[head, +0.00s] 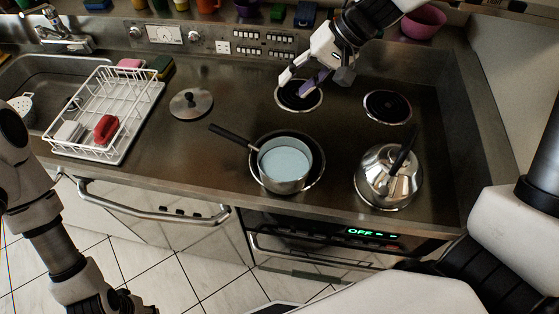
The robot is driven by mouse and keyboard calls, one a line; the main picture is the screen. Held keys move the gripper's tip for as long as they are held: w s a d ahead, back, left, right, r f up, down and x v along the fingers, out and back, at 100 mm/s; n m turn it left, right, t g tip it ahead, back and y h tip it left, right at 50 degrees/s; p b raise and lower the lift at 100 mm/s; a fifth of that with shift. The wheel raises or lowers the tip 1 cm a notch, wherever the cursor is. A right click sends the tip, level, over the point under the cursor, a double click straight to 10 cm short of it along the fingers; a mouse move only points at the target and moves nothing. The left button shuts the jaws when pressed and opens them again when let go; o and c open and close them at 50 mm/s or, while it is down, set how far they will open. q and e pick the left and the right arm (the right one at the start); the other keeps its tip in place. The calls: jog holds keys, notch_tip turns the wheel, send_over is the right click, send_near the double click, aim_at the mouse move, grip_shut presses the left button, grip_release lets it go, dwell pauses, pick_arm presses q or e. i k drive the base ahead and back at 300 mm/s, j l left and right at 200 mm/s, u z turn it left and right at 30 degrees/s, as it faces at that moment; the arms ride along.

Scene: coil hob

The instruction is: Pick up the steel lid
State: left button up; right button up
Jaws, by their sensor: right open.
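The steel lid (191,103) is a round, shiny disc with a dark knob on top. It lies flat on the steel counter between the dish rack and the hob. My right gripper (293,84) is open and empty above the back left coil, to the right of the lid and well apart from it. My left arm shows at the left edge, low in front of the counter, but its fingertips cannot be made out.
A saucepan (285,164) of pale liquid stands on the front left coil, its handle pointing towards the lid. A kettle (388,177) stands at front right. A white dish rack (104,113) is left of the lid. Cups line the back shelf.

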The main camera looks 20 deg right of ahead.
aim_at(190, 104)
jog(key=i+j+u, duration=0.15)
jog(key=i+j, duration=0.8)
